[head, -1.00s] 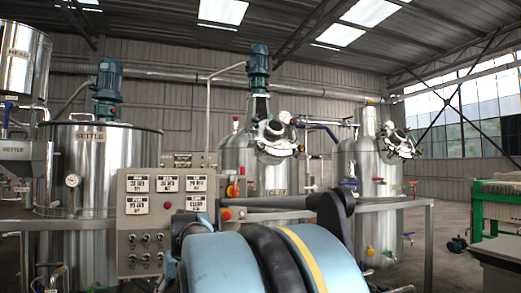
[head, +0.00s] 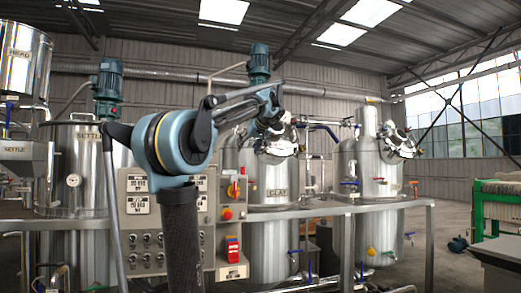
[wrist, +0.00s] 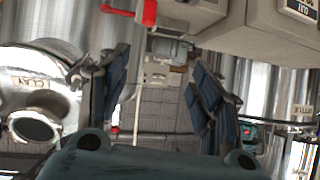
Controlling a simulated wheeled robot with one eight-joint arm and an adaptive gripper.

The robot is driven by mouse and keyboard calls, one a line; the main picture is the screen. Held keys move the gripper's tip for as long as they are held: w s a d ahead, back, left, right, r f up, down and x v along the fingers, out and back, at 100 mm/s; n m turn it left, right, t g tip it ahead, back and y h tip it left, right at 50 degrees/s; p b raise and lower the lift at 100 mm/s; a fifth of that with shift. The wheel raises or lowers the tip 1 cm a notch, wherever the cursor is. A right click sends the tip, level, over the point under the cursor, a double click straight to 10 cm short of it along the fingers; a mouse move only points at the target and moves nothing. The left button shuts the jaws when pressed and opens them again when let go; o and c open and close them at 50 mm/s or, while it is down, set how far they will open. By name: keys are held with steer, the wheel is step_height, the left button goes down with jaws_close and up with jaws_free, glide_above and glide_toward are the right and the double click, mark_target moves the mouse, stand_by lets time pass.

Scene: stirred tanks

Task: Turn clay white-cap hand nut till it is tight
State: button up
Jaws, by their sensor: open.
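The clay tank (head: 262,225) stands right of the control panel in the head view, with a CLAY label on its front. Its hatch fittings (head: 278,143) sit high on the tank, partly behind my arm. The white-cap hand nut cannot be told apart among these small fittings. My gripper (wrist: 158,62) is open, its two dark blue fingers apart with nothing between them in the wrist view. The round lid marked CLAY (wrist: 38,82) shows at the left edge there, with a dark round glass, to the left of the fingers.
The control panel (head: 140,240) with switches and a red stop button stands left of the clay tank. A metal frame rail (head: 370,207) runs in front of the tanks. Another tank (head: 368,190) stands to the right, the settle tank (head: 88,170) to the left.

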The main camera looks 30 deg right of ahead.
steer(key=s+d+r+m+t+h, duration=0.1)
steer(key=s+d+r+h, duration=0.2)
steer(key=d+r, duration=0.7)
steer(key=x, duration=1.2)
steer(key=f+x, duration=0.1)
steer(key=x, duration=0.5)
steer(key=shift+s+d+f, duration=0.15)
steer(key=shift+s+d, duration=0.05)
steer(key=shift+d, duration=0.15)
steer(key=c, duration=1.1)
